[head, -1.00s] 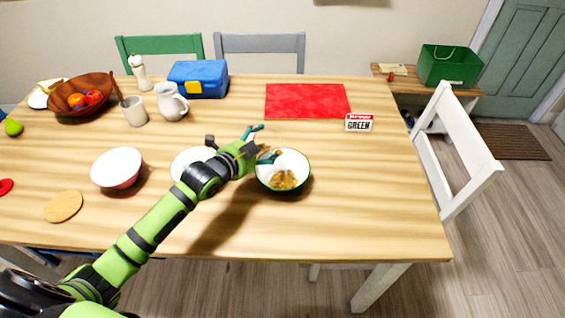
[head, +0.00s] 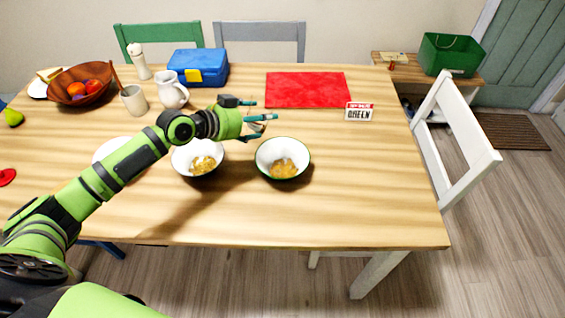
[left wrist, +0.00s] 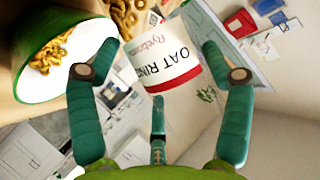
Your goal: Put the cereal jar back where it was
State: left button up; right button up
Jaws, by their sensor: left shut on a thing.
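The cereal jar (left wrist: 172,58) shows in the left wrist view between my fingers, with a white label reading "OAT RIN…" and a red band. Oat rings show beside the label. My left gripper (head: 260,120) is shut on it, above the table behind the two cereal bowls. In the head view the jar is hard to make out among the fingers. The right bowl (head: 283,148), white with a green rim, holds cereal. The left bowl (head: 180,160) also holds cereal and is partly hidden by my arm. My right gripper is not in view.
A red mat (head: 307,90) lies at the back, with a small sign (head: 359,112) right of it. A white pitcher (head: 171,92), a utensil cup (head: 133,99) and a blue lunchbox (head: 198,68) stand back left. The table's right front is clear.

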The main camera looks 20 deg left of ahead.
pick_arm(q)
jog(key=shift+w+a+r+n+h+b, duration=0.25)
jog(key=shift+a+r+n+h+b, duration=0.15)
jog(key=shift+r+n+b, duration=0.25)
jog(key=shift+w+a+n+g+h+b, duration=0.15)
jog(key=shift+n+g+h+b, duration=0.2)
jog(key=shift+b, duration=0.75)
jog(key=shift+r+n, duration=0.15)
jog(key=shift+n, duration=0.15)
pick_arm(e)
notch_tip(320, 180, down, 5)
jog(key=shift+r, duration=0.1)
